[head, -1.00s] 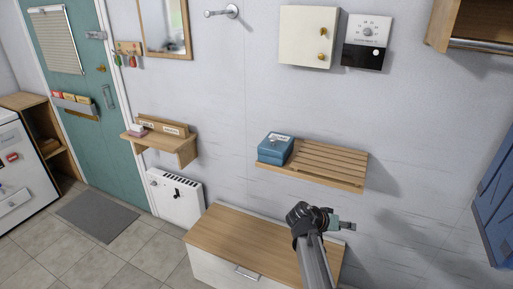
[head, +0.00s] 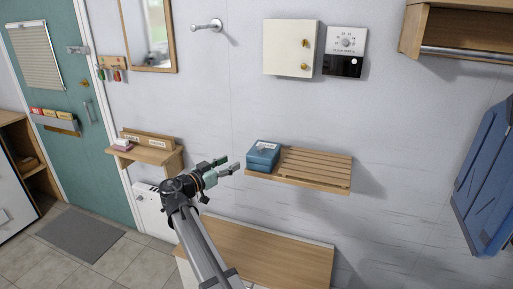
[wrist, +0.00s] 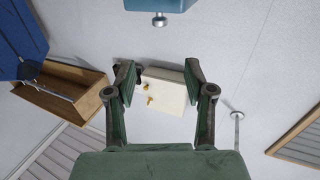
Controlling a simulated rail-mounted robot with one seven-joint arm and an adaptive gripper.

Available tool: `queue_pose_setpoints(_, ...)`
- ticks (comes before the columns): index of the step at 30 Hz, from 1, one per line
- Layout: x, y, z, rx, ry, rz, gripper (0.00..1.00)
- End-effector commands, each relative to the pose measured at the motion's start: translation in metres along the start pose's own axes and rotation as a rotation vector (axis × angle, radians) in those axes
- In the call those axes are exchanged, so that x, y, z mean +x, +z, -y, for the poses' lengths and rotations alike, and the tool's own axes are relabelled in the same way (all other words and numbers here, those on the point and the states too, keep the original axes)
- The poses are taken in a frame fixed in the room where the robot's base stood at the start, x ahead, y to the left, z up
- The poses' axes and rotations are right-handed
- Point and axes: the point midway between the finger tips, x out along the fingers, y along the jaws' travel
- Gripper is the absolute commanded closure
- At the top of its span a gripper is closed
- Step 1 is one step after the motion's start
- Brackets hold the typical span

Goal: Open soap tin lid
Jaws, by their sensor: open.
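The soap tin (head: 263,155) is a blue box with a pale label on its lid. It sits at the left end of a slatted wooden wall shelf (head: 318,168), and its lid looks shut. My gripper (head: 227,166) is open and empty, just left of the tin and apart from it, with its fingers pointing right. In the wrist view, which looks upside down, my gripper (wrist: 162,84) has its fingers spread with nothing between them. A blue edge, which looks like the tin (wrist: 178,5), shows at the top with a small silver knob below it.
A small wooden shelf (head: 150,155) with boxes is left of my arm. A wooden-topped cabinet (head: 285,255) stands below. A white wall box (head: 290,47) hangs above the tin. The slats right of the tin are bare.

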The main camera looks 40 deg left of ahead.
Motion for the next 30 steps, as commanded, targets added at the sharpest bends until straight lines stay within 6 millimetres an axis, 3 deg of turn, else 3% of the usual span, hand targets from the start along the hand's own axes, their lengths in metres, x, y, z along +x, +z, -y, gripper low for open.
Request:
queue_pose_setpoints(8,0.039,-0.003,0.001,0.0,0.003,0.001,0.46)
queue_pose_setpoints(22,0.131,-0.003,0.001,-0.001,0.002,0.002,0.46)
queue_pose_setpoints(30,0.164,-0.001,0.001,-0.002,0.0,0.001,0.46)
